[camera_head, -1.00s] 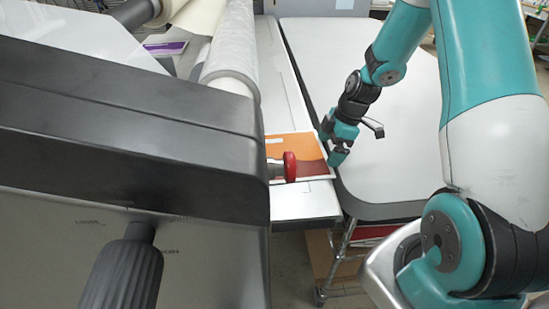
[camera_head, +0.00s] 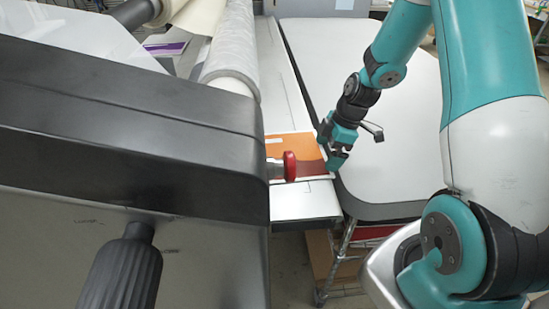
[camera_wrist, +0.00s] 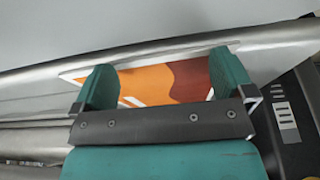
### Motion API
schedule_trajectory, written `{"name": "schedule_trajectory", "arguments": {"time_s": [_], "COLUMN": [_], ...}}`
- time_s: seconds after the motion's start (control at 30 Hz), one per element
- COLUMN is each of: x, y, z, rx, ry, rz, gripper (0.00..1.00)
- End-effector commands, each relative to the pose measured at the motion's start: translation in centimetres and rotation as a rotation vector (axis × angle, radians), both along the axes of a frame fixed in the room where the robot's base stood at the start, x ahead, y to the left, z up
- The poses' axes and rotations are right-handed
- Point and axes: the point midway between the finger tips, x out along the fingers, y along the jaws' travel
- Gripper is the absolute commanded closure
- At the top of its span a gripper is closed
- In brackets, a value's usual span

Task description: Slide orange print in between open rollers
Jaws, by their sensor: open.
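The orange print (camera_head: 292,146), with a darker red-brown area and a pale border, lies flat on the white feed table beside the laminator. The laminator and red knob hide part of it. My gripper (camera_head: 335,163) is at the print's right edge, pointing down. In the wrist view, the print (camera_wrist: 150,83) shows between the two teal fingers of my gripper (camera_wrist: 163,72), which are apart. The large pale roller (camera_head: 232,52) runs along the left of the feed table. Grey rollers (camera_wrist: 35,140) show at left in the wrist view; I cannot tell their gap.
The black laminator housing (camera_head: 130,120) fills the left foreground, with a red knob (camera_head: 290,166) standing out over the print. A white side table (camera_head: 400,150) is clear under my arm. A purple-marked sheet (camera_head: 165,48) lies behind the housing.

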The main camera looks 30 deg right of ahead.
Motion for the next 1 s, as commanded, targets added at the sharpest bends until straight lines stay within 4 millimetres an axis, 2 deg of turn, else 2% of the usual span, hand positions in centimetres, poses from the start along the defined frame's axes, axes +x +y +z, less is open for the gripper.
{"name": "schedule_trajectory", "arguments": {"time_s": [1.0], "x": [0.8], "y": [2.0], "z": [-0.1], "rx": [0.0], "ry": [0.0], "rz": [0.0], "gripper": [0.0]}}
